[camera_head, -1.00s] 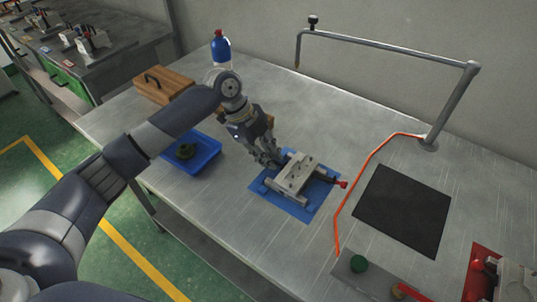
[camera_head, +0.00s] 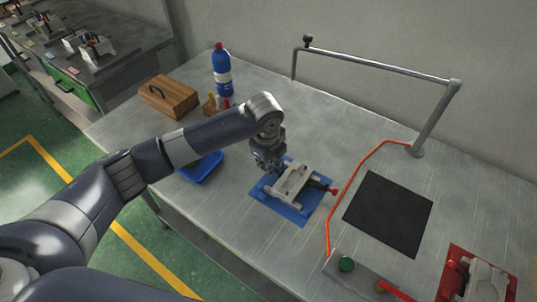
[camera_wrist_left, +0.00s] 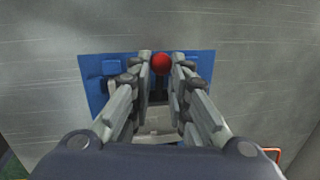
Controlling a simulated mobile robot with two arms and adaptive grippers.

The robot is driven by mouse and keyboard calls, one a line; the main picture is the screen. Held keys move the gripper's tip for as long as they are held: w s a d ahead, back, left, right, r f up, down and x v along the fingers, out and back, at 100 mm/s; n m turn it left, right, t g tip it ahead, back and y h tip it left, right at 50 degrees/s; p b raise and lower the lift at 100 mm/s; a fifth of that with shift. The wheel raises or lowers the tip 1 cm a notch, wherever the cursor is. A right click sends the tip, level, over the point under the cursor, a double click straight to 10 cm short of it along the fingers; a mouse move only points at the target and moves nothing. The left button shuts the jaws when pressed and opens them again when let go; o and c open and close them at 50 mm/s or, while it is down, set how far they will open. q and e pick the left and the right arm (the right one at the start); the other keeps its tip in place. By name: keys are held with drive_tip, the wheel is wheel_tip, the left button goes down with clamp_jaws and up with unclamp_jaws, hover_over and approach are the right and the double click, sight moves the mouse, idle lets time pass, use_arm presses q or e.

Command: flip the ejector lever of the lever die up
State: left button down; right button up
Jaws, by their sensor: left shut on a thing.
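The lever die (camera_head: 293,184) lies on a blue mat (camera_head: 291,213) on the steel table. A dark bar with a red knob (camera_head: 334,191) sticks out at its right end. My left gripper (camera_head: 273,171) is low at the back left end of the die, pointing down. A dark stem below the ball and the pale die body (camera_wrist_left: 158,122) are partly hidden by the fingers. My right gripper is out of view.
A blue tray (camera_head: 205,169) stands left of the mat, partly behind my arm. A wooden box (camera_head: 168,96) and a blue bottle (camera_head: 221,70) stand at the back. An orange cable (camera_head: 343,205) and a black mat (camera_head: 389,213) lie to the right.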

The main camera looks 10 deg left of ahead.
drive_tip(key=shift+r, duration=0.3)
use_arm(q)
drive_tip(key=c, duration=1.6)
unclamp_jaws()
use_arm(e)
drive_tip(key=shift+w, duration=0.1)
use_arm(q)
drive_tip(key=shift+r, duration=0.1)
wheel_tip(320, 180, up, 12)
drive_tip(key=s, duration=0.2)
drive_tip(key=shift+s+d+f, duration=0.15)
drive_tip(key=shift+s+f, duration=0.05)
drive_tip(key=shift+s, duration=0.05)
